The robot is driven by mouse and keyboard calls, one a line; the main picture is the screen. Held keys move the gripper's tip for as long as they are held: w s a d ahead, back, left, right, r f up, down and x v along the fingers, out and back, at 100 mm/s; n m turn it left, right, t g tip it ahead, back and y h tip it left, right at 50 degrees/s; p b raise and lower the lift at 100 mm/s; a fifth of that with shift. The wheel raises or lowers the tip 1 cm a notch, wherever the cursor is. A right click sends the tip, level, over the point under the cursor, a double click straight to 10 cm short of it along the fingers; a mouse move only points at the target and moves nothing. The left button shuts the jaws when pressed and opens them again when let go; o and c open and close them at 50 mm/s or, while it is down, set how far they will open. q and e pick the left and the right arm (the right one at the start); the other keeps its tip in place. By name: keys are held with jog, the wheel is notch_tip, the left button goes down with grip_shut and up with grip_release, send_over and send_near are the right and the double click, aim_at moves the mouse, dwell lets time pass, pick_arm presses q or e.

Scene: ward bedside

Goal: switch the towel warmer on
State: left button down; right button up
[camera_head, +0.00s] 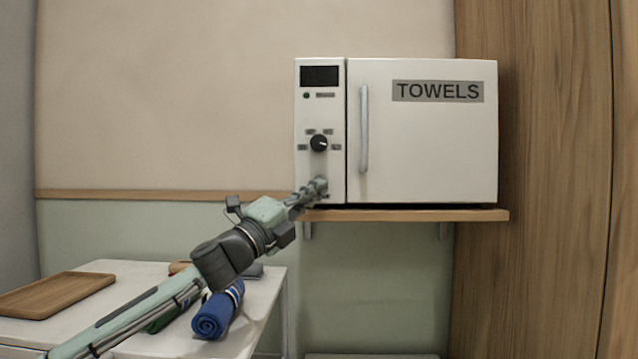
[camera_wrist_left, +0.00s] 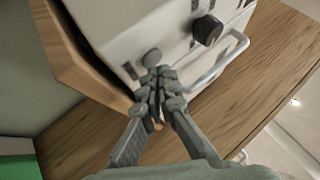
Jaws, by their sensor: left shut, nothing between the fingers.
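The white towel warmer (camera_head: 425,150) stands on a wall shelf, its door shut and marked TOWELS. Its left panel has a dark display (camera_head: 320,76), a small dark green lamp (camera_head: 306,96) and a black knob (camera_head: 319,143). The knob also shows in the left wrist view (camera_wrist_left: 207,30). My left gripper (camera_head: 319,186) is shut and empty at the lower part of the panel, below the knob. In the left wrist view its fingertips (camera_wrist_left: 158,76) are close to a round grey button (camera_wrist_left: 152,57); I cannot tell whether they touch it. The head view hides this button behind the fingers.
The wooden shelf (camera_head: 410,215) runs just under my left gripper. The vertical door handle (camera_head: 364,128) is to its right. A white table (camera_head: 130,268) at lower left holds a wooden tray (camera_head: 56,294) and a rolled blue towel (camera_head: 215,316), partly behind my arm.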

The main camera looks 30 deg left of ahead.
pick_arm(q)
jog(key=shift+w+a, duration=0.1)
dwell(0.5)
jog(key=shift+w+a+p, duration=0.15)
jog(key=shift+w+p, duration=0.1)
jog(key=shift+p, duration=0.05)
jog(key=shift+s+f, duration=0.1)
jog(key=shift+s, duration=0.05)
jog(key=shift+s+d, duration=0.2)
jog(key=shift+s+b, duration=0.1)
jog(key=shift+b, duration=0.3)
